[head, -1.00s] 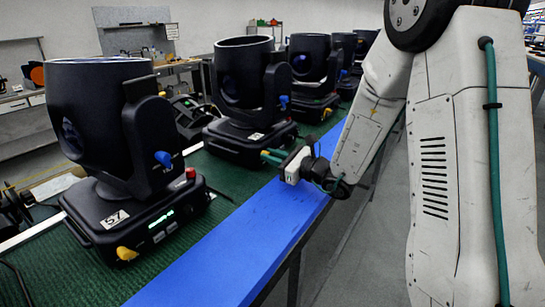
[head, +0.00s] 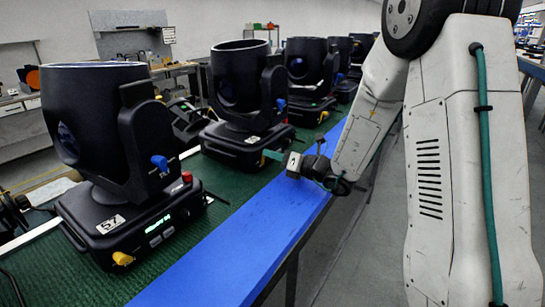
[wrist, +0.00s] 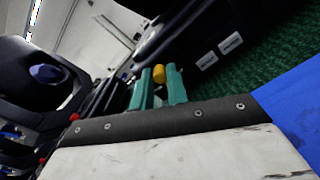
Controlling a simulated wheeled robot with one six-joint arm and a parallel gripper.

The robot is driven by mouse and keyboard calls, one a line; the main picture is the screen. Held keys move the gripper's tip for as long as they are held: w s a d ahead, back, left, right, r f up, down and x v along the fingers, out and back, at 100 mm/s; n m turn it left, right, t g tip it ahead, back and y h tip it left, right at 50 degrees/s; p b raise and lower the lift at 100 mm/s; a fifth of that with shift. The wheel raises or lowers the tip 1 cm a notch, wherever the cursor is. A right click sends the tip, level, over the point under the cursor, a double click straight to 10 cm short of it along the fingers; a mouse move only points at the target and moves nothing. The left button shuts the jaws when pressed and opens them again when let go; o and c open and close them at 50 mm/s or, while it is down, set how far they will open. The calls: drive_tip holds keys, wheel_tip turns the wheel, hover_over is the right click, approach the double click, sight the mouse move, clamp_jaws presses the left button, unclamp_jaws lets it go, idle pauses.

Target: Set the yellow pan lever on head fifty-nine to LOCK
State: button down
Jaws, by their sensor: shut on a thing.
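The second moving head (head: 240,85) stands on the green bench top, with a small white label (head: 252,140) on its base too small to read surely. My gripper (head: 270,155) is at the near corner of that base. In the wrist view, its teal fingers (wrist: 159,84) are shut on the yellow pan lever (wrist: 158,73), one finger on each side. Only the lever's rounded end shows there. In the head view the fingers hide the lever. The lever's LOCK marking cannot be seen.
The nearest head (head: 95,120), labelled 57, has its own yellow lever (head: 122,258) and a blue knob (head: 159,162). More heads (head: 306,70) stand behind in a row. A blue strip (head: 235,243) runs clear along the bench's front edge.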

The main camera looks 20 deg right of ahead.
drive_tip(key=shift+w+d+f+m, duration=0.1)
drive_tip(key=shift+w+d+m, duration=0.1)
drive_tip(key=shift+m, duration=0.55)
drive_tip(key=shift+w+d+f+m, duration=0.1)
drive_tip(key=shift+d+m, duration=0.05)
drive_tip(key=shift+m, duration=0.6)
drive_tip(key=c, duration=1.4)
unclamp_jaws()
drive_tip(key=shift+d, duration=0.1)
drive_tip(key=v, duration=0.6)
drive_tip(key=shift+s+d, duration=0.55)
drive_tip(key=shift+s, duration=0.2)
